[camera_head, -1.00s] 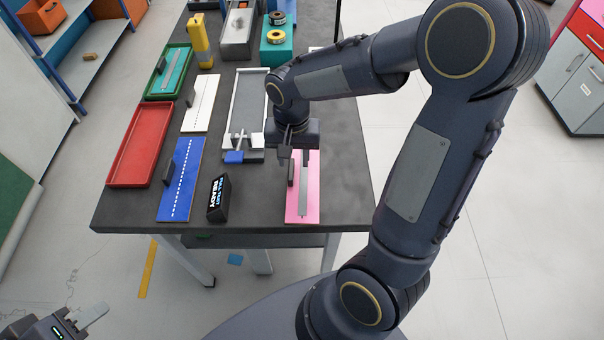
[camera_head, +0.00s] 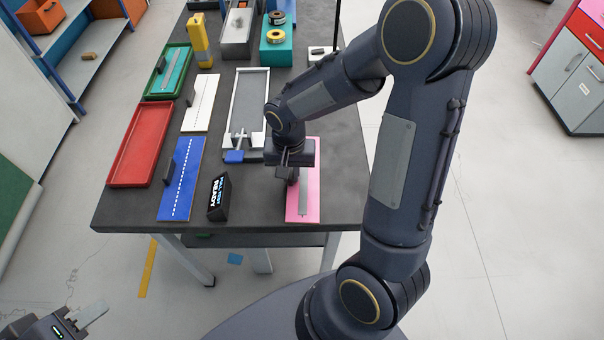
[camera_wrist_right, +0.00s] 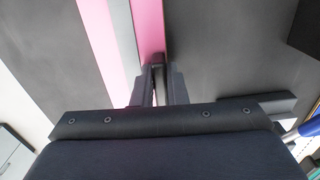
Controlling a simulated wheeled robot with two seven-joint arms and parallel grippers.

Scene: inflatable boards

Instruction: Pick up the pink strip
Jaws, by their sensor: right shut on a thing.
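The pink strip (camera_head: 313,205) lies at the near right of the dark table, with a grey band along it. It also shows in the wrist view (camera_wrist_right: 151,25), running up from the fingers. A dark upright tab stands at its left edge, now mostly hidden by the fingers. My right gripper (camera_head: 292,178) points down over the strip's left edge and is shut on that tab; its fingers show in the wrist view (camera_wrist_right: 158,72). The strip appears flat on the table. My left gripper (camera_head: 90,316) is at the lower left, away from the table; its jaw gap is unclear.
A black box (camera_head: 219,197) with lit text stands left of the strip. A blue board (camera_head: 181,180), a red tray (camera_head: 141,145), a white board (camera_head: 201,105) and a grey tray (camera_head: 247,100) lie further left and back. The table's front edge is close to the strip.

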